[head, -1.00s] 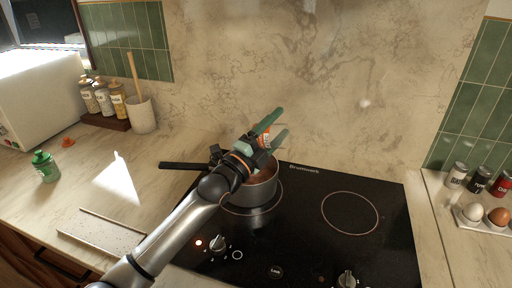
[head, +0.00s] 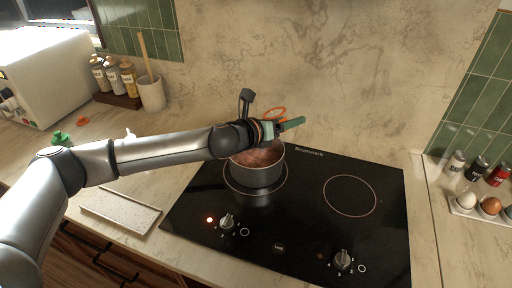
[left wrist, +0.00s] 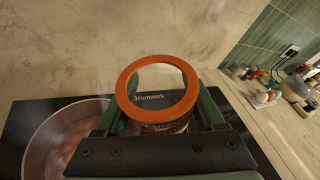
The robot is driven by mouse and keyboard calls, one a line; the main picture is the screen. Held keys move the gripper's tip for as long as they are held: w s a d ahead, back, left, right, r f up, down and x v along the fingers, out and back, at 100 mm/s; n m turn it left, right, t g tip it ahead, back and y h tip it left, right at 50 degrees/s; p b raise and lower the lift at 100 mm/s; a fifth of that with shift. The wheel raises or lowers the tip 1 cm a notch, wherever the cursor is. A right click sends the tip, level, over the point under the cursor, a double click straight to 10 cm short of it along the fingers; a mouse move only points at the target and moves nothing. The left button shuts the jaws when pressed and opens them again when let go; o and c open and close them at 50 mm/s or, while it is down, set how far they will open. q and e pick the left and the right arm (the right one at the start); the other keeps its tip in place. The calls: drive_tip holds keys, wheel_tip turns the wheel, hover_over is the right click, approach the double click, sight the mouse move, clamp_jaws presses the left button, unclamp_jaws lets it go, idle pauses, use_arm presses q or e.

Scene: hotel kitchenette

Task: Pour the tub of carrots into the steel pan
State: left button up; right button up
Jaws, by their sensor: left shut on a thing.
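The steel pan (head: 258,172) stands on the back left ring of the black hob, with reddish-brown contents. In the left wrist view the pan (left wrist: 40,150) is at the lower left, and its contents look wet. My left gripper (head: 286,124) is above the pan's back right side, shut on the tub (head: 275,113). In the left wrist view the tub (left wrist: 158,128) shows an orange rim around a see-through round top, between the green fingers. I cannot make out carrots in it. The pan's handle is hidden behind my left arm. My right gripper is not in view.
The marble wall is close behind the hob (head: 310,220). Eggs in a white tray (head: 485,210) and several spice jars (head: 475,168) stand at the right. A speckled board (head: 120,210) lies left of the hob. A utensil crock (head: 151,94) stands at the back left.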

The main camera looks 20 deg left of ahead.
sight(282, 110)
use_arm(q)
drive_tip(key=m+y, duration=0.1)
drive_tip(key=m, duration=0.1)
drive_tip(key=shift+a+m+g+y, duration=0.15)
drive_tip(key=shift+m+g+y, duration=0.15)
drive_tip(key=shift+y, duration=0.1)
drive_tip(key=shift+a+f+m+y, duration=0.1)
drive_tip(key=shift+f+m+y, duration=0.15)
drive_tip(key=shift+m+y, duration=0.05)
drive_tip(key=shift+r, duration=2)
